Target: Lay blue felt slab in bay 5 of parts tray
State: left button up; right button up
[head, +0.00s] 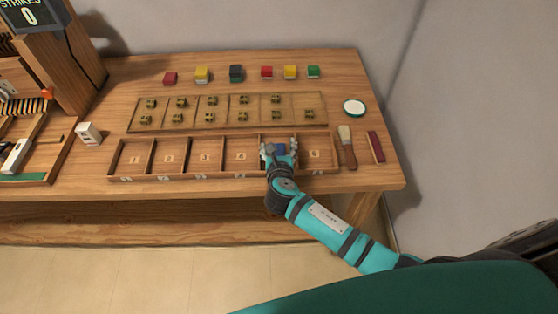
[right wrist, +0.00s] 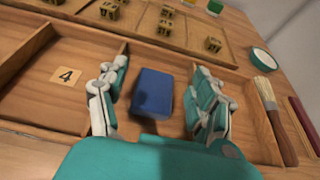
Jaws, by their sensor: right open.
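The blue felt slab (right wrist: 152,93) lies inside the bay just right of the one marked 4, in the right wrist view. It shows as a small blue patch in the head view (head: 279,149). The parts tray (head: 225,176) is a long wooden tray with numbered bays along the front of the bench. My right gripper (right wrist: 160,105) is open, with its fingers on either side of the slab and gaps between. In the head view it (head: 279,150) reaches down into the fifth bay from the left. That bay's label is hidden. My left gripper is out of view.
A brush (head: 346,148) and a dark red bar (head: 376,147) lie right of the tray. Behind it is a rack (head: 225,113) with small brass parts, then several coloured blocks (head: 236,73). A round white dish (head: 354,107) stands at right. Bay dividers flank my gripper.

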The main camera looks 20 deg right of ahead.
jog(key=v, duration=1)
jog(key=shift+s+a, duration=0.1)
jog(key=shift+s, duration=0.25)
